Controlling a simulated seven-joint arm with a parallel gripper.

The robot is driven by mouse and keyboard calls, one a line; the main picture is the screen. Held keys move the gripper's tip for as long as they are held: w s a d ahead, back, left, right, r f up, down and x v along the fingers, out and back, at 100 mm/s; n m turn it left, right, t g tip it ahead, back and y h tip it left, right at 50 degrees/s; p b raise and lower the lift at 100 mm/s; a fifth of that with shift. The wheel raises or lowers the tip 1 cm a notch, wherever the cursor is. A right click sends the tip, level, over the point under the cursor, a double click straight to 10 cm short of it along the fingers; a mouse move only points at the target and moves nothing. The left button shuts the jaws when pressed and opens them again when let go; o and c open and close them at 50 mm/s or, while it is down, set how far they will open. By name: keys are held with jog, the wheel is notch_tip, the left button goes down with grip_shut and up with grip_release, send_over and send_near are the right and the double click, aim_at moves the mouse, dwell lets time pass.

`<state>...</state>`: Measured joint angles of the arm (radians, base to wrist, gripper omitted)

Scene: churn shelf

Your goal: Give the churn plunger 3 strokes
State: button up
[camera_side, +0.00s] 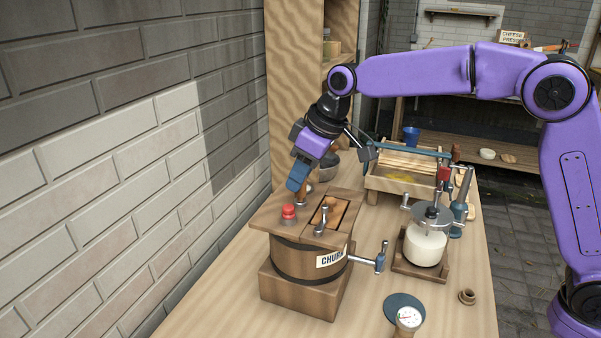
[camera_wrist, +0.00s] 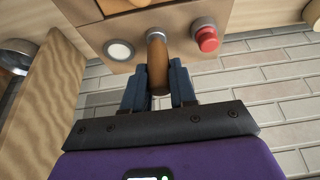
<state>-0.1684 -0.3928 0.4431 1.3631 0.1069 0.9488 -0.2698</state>
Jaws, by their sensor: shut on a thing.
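The wooden churn (camera_side: 309,265) stands on a wooden block on the bench, with a "CHURN" label on its side. Its plunger (camera_side: 301,198) rises from the back of the lid (camera_side: 268,212). My gripper (camera_side: 297,184) comes down from above and is shut on the plunger's top. In the wrist view the brown plunger handle (camera_wrist: 157,66) sits between the blue fingers of my gripper (camera_wrist: 158,92), and a metal collar surrounds it at the lid. The plunger's lower part is hidden inside the churn.
A red knob (camera_side: 288,212) and a slot with a metal lever are on the lid near the plunger. A side crank (camera_side: 370,262) sticks out to the right. A white jar (camera_side: 425,245) with a metal clamp stands right, a dial gauge (camera_side: 409,318) in front. The brick wall is close on the left.

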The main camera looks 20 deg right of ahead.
jog(key=shift+r, duration=2.25)
jog(key=shift+f, duration=2.65)
jog(key=shift+r, duration=2.7)
